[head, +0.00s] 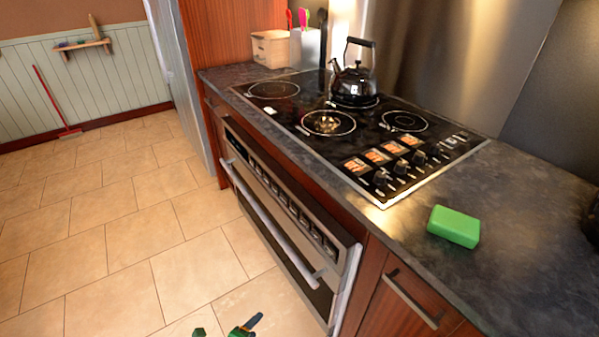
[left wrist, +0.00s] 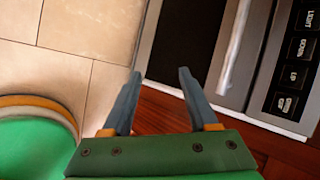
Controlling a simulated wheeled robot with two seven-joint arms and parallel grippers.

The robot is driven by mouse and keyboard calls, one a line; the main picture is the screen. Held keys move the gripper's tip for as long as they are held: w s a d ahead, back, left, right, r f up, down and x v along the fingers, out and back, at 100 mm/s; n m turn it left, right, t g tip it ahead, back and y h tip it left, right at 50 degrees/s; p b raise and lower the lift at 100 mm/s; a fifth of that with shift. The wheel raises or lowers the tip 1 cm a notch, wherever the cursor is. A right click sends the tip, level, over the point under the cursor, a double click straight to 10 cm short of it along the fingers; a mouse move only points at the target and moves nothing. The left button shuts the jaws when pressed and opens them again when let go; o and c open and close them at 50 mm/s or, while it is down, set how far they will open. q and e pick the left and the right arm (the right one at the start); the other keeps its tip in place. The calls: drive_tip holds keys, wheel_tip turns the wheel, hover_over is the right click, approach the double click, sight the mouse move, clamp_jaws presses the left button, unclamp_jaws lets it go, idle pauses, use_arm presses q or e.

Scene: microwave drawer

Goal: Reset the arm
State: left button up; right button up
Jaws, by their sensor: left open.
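The microwave drawer (head: 275,205) is set in the wooden cabinet below the counter, with a long bar handle (head: 262,215) across its front and a row of dark buttons. I cannot tell whether it is fully closed. My left gripper (head: 243,328) shows only at the bottom edge of the head view, low over the floor in front of the drawer. In the left wrist view its two grey fingers (left wrist: 160,74) are apart with nothing between them. The drawer's button panel (left wrist: 295,70) and handle (left wrist: 234,50) lie beyond and right of the fingers. My right gripper is out of view.
A black kettle (head: 355,80) stands on the cooktop (head: 350,150). A green block (head: 453,227) lies on the dark counter (head: 520,250). A cabinet handle (head: 411,299) sticks out right of the drawer. The tiled floor (head: 120,230) at left is clear, with a red broom (head: 55,105) by the far wall.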

use_arm(q)
drive_tip(key=s+a+f+n+g+y, duration=0.1)
drive_tip(key=s+a+f+n+g, duration=0.1)
drive_tip(key=s+n, duration=0.5)
drive_tip(key=s+a+f+n+g+y, duration=0.1)
drive_tip(key=s+f+n, duration=0.4)
drive_tip(key=s, duration=0.8)
drive_tip(key=s+a+f+n+g+y, duration=0.1)
drive_tip(key=s+a+f+n+g, duration=0.2)
drive_tip(key=s+n, duration=0.5)
drive_tip(key=shift+s+a+f+n+g+p, duration=0.15)
drive_tip(key=shift+s+f+n+g+p, duration=0.3)
drive_tip(key=shift+s+g, duration=0.5)
